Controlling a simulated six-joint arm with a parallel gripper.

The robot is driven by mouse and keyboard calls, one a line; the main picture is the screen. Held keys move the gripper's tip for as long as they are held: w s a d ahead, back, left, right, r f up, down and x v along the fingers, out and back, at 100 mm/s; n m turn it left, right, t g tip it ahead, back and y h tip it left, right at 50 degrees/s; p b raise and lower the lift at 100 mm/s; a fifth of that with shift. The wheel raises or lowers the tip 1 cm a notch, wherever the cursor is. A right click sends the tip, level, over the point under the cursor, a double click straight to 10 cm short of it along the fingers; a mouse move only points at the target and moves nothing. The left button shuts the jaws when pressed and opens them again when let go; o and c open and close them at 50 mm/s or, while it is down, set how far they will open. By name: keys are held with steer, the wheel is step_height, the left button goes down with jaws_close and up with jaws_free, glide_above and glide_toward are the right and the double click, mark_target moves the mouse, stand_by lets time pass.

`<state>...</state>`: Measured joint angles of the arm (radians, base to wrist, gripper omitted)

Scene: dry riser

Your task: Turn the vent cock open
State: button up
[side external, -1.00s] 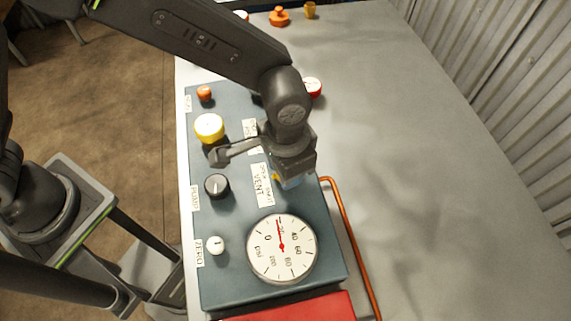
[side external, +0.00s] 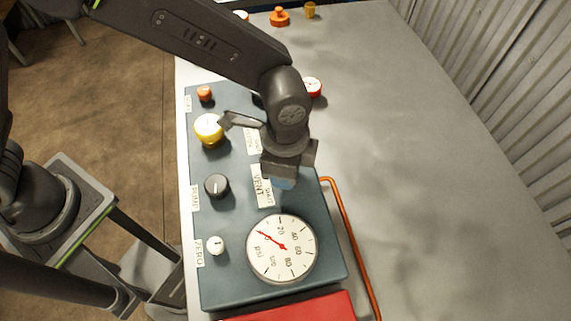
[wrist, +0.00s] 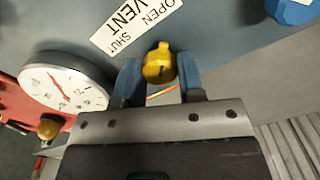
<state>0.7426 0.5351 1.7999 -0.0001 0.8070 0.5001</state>
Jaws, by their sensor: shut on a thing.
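The yellow vent cock (wrist: 159,65) sits between my two blue fingertips in the wrist view, at the edge of the blue-grey panel. My gripper (wrist: 160,80) is shut on it, one finger on each side. The white VENT label (wrist: 135,20), with OPEN and SHUT on it, lies just beyond the cock. In the side external view my gripper (side external: 284,184) points down over the panel beside the label (side external: 262,187) and hides the cock. I cannot tell exactly which marking the cock points to.
A round gauge (side external: 281,248) with a red needle sits nearer the front.

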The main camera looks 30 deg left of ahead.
stand_by(0.4)
steer(key=o, duration=0.9)
step_height(320, 180, up, 14)
steer(key=shift+f, duration=0.1)
stand_by(0.4)
steer(key=s+a+r+n+t, duration=0.1)
steer(key=a+r+n, duration=0.15)
steer(key=a, duration=0.45)
steer(key=s+a+r+n+t+h, duration=0.15)
steer(key=a+n, duration=0.25)
steer(key=a, duration=0.4)
steer(key=s+a+r+n+t+y, duration=0.1)
steer(key=a+r+n, duration=0.2)
steer(key=a, duration=0.4)
steer(key=s+a+n, duration=0.1)
steer(key=a, duration=0.1)
steer(key=s+a+f+n+t, duration=0.1)
steer(key=s+a+n, duration=0.1)
steer(key=s+a+f+n+t, duration=0.1)
steer(key=s+a, duration=0.1)
steer(key=shift+s+a+f+n, duration=0.1)
steer(key=shift+a+f+n, duration=0.1)
steer(key=shift+n, duration=0.15)
